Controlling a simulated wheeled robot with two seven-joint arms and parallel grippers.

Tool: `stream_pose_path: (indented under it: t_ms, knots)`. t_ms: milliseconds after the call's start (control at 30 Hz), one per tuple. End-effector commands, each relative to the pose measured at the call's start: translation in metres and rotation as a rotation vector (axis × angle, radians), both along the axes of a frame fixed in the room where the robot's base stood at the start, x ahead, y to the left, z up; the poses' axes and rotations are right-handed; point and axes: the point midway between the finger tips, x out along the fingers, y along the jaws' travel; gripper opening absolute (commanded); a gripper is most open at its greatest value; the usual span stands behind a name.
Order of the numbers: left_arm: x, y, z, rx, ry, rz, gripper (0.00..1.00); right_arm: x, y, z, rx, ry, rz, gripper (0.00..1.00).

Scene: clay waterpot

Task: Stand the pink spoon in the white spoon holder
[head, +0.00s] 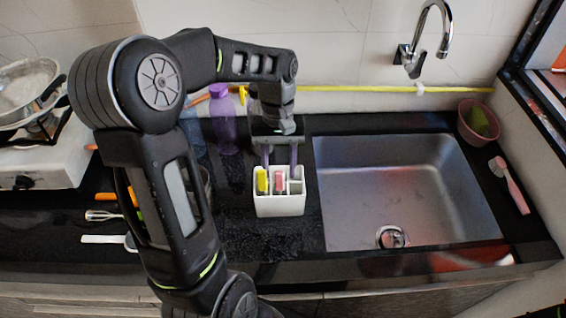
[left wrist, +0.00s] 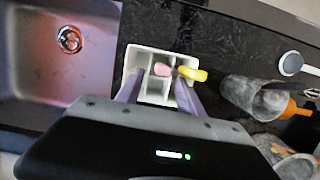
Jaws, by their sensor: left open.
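The white spoon holder (head: 279,207) stands upright on the black counter, left of the sink. A pink end (head: 279,181), which looks like the pink spoon's, stands in a middle compartment; its lower part is hidden. In the left wrist view the holder (left wrist: 143,57) and the pink end (left wrist: 162,69) show from above. My left gripper (head: 279,160) is open over the holder, its fingers apart on either side of the pink end. It also shows in the left wrist view (left wrist: 158,94), with nothing visibly held. My right gripper is not in view.
A yellow item (head: 262,181) stands in the holder beside the pink end. A purple bottle (head: 224,125) stands behind to the left. The sink (head: 400,185) is right of the holder. A pink-handled brush (head: 514,190) lies at the right. Utensils (head: 105,239) lie at the left.

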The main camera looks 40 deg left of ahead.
Motion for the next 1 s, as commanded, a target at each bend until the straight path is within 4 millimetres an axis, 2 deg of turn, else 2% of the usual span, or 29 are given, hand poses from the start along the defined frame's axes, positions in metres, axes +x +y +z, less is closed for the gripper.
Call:
stream_pose_path:
  t_ms: [167, 433, 467, 533, 667, 1000]
  knots:
    - [0.003, 0.002, 0.011, 0.001, -0.003, 0.000, 0.44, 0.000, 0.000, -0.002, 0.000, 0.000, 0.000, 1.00]
    - [0.013, 0.008, 0.053, 0.000, -0.004, 0.000, 0.44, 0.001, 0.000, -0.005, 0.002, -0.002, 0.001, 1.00]
    - [0.013, 0.009, 0.064, 0.000, -0.001, 0.000, 0.44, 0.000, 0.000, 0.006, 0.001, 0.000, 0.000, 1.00]
    - [0.015, 0.010, 0.072, -0.001, -0.001, 0.000, 0.44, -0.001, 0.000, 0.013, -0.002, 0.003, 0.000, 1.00]
    - [0.016, 0.011, 0.077, -0.001, 0.001, 0.000, 0.44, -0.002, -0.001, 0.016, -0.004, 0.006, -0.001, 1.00]
    - [0.017, 0.012, 0.076, -0.001, 0.001, 0.000, 0.44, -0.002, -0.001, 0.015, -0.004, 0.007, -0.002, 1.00]
